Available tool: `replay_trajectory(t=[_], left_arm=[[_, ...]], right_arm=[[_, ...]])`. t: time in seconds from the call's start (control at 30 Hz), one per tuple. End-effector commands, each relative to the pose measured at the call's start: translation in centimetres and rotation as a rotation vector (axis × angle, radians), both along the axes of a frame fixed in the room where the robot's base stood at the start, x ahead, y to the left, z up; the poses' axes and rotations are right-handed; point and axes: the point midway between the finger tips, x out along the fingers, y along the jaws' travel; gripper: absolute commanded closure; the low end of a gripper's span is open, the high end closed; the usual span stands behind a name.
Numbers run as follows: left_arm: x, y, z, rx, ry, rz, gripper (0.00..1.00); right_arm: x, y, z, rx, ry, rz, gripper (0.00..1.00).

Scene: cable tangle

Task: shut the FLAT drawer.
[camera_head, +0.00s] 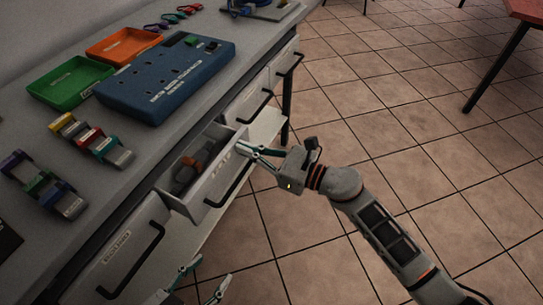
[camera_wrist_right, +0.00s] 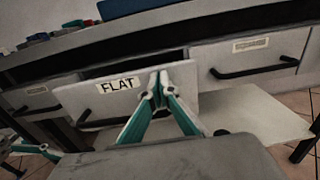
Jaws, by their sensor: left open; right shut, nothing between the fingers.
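The FLAT drawer (camera_head: 218,178) is pulled out from the grey bench, with some orange and dark items inside. Its white front with the FLAT label (camera_wrist_right: 118,86) faces me in the right wrist view. My right gripper (camera_head: 246,149) is shut and empty, its fingertips at the upper part of the drawer front. The wrist view shows the same fingertips (camera_wrist_right: 158,82) right of the label; I cannot tell whether they touch the front. My left gripper (camera_head: 208,275) is open and low at the bottom edge of the head view, apart from the drawer.
A closed drawer with a dark handle (camera_head: 135,265) is on the near side, and other closed drawers (camera_head: 285,62) are on the far side. The benchtop holds a blue board (camera_head: 165,80), a green tray (camera_head: 62,88), an orange tray (camera_head: 122,46) and several small blocks.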

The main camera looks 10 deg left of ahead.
Motion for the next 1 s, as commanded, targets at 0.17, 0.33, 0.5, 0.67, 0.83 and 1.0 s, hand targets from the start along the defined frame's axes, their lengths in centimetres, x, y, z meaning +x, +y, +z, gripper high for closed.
replay_trajectory(t=[0.17,0.33,0.5,0.67,0.83,1.0], left_arm=[[0.2,-0.7,0.2,-0.031,-0.006,0.006,0.50],[0.6,-1.4,0.7,-0.055,-0.017,0.009,0.50],[1.2,-1.6,1.4,-0.070,-0.034,0.018,0.50],[1.1,-1.6,1.4,-0.072,-0.034,0.018,0.50],[1.1,-1.6,1.4,-0.072,-0.033,0.016,0.50],[0.9,-1.6,1.3,-0.069,-0.032,0.011,0.50]], right_arm=[[1.1,3.7,-0.5,0.001,0.006,0.001,1.00],[1.9,5.9,-0.3,0.000,0.004,0.000,1.00],[2.3,7.1,-0.2,0.000,0.002,0.000,1.00],[2.4,7.4,-0.1,0.000,0.001,0.000,1.00],[2.4,7.5,0.1,0.001,-0.001,-0.001,1.00],[2.4,7.5,0.1,0.001,-0.003,-0.001,1.00]])
